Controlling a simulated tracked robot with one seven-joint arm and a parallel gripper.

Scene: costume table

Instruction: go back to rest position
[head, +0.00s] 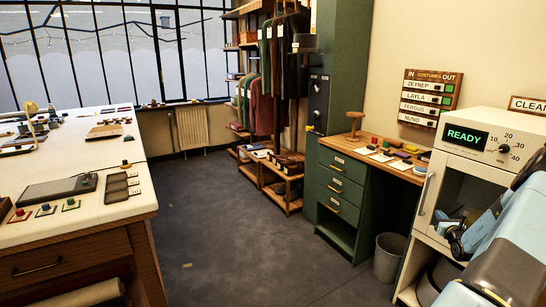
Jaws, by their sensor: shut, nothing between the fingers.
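My arm, light blue with dark joints, comes in at the lower right in the head view. It is bent in front of the white cabinet (424,200). My gripper (443,217) appears as the small dark end by the cabinet's glass front. Its fingers are small and partly lost against the dark glass. They look shut, with nothing seen held in them.
The cabinet's display reads READY. A green desk (343,190) with small items and a grey bin (389,257) stand left of it. A white-topped table (80,170) fills the left. Clothes shelves (272,180) stand behind. The dark floor between is open.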

